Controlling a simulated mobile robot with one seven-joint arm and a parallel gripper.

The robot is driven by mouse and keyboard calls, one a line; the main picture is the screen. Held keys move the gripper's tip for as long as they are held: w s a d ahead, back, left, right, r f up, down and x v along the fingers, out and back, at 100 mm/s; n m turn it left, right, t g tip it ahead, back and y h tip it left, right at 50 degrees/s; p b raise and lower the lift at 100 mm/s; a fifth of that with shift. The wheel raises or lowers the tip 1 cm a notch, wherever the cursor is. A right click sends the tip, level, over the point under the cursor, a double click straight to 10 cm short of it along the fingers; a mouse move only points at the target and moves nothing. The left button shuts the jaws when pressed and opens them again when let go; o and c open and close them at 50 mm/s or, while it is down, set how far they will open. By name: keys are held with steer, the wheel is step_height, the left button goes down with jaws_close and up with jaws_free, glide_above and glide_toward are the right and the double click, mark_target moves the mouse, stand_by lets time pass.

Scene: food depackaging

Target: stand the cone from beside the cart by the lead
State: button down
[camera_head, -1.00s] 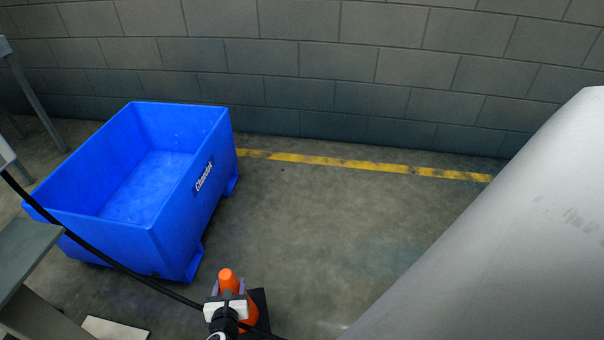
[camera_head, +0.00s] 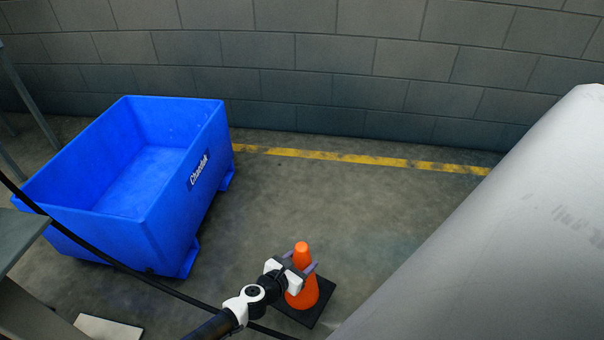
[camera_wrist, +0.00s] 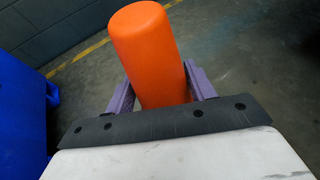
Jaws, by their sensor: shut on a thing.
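The orange cone (camera_head: 302,290) with a black square base (camera_head: 318,309) is upright in the head view, at the lower middle, to the right of the blue cart (camera_head: 150,232). I cannot tell whether its base touches the floor. My gripper (camera_head: 301,264) is shut on the cone's upper part, one purple finger on each side. In the wrist view the orange cone top (camera_wrist: 147,50) stands between the two fingers (camera_wrist: 160,92). The lead, a black cable (camera_head: 112,262), runs from the left edge down past the cart's front and behind my arm.
A grey block wall (camera_head: 330,65) and a yellow floor line (camera_head: 350,157) lie at the back. A large pale rounded surface (camera_head: 500,235) fills the right. A grey table edge (camera_head: 20,240) is at the left, with a pale flat piece (camera_head: 108,327) below. The middle floor is open.

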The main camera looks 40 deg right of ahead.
step_height(320, 180, down, 20)
steer(key=b, duration=0.6)
steer(key=shift+s+d+r, duration=0.1)
steer(key=shift+r, duration=0.05)
steer(key=shift+f+b, duration=0.25)
steer(key=shift+b, duration=0.05)
steer(key=c, duration=0.5)
jaws_free()
steer(key=shift+r, duration=0.15)
steer(key=shift+r+p, duration=0.2)
steer(key=shift+p, duration=0.25)
steer(key=p+v, duration=0.1)
steer(key=v, duration=1.1)
steer(key=shift+f, duration=0.2)
steer(key=shift+r+p, duration=0.1)
steer(key=shift+p, duration=0.2)
